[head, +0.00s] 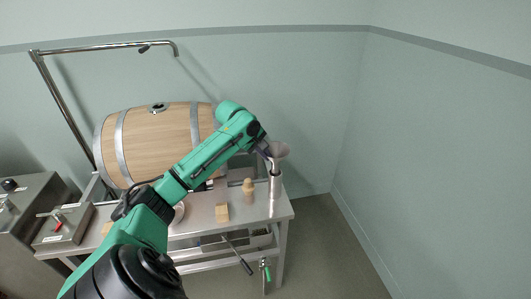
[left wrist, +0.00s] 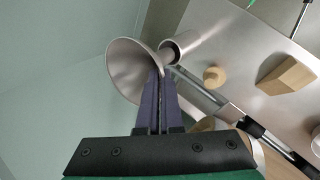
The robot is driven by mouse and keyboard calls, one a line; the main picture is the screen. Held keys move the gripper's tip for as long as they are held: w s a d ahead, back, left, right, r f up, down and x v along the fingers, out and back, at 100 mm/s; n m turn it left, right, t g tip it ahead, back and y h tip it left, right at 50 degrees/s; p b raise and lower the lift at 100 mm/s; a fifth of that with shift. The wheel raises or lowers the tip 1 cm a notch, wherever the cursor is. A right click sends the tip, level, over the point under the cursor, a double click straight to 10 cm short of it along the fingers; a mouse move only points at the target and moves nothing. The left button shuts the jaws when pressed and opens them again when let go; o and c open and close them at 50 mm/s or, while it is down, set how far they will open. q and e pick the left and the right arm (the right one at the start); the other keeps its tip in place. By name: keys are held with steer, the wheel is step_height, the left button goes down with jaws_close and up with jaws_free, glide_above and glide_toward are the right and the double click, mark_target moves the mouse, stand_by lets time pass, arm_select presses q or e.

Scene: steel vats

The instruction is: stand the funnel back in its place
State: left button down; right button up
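The steel funnel (head: 278,151) is at the right end of the steel bench, wide mouth up, just above an upright steel tube (head: 274,184). In the left wrist view the flared cone of the funnel (left wrist: 128,68) shows, with its narrow end at the open mouth of the tube (left wrist: 186,42). I cannot tell how far the stem is inside. My left gripper (head: 265,149) reaches the funnel from the left. Its dark fingers (left wrist: 158,76) are nearly together, with their tips on the funnel near its neck. My right gripper is not in view.
A wooden barrel (head: 158,142) lies on the bench (head: 271,213) behind my arm. A wooden bung (head: 248,186) and a wooden block (head: 222,212) stand left of the tube. An overhead pipe (head: 105,48) rises at the left. Open floor lies right of the bench.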

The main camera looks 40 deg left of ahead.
arm_select(q)
steer(key=shift+f, duration=2.75)
steer(key=c, duration=1)
jaws_free()
steer(key=b+v, duration=0.2)
steer(key=v, duration=1.2)
steer(key=shift+r+b, duration=0.35)
steer(key=shift+s, duration=0.15)
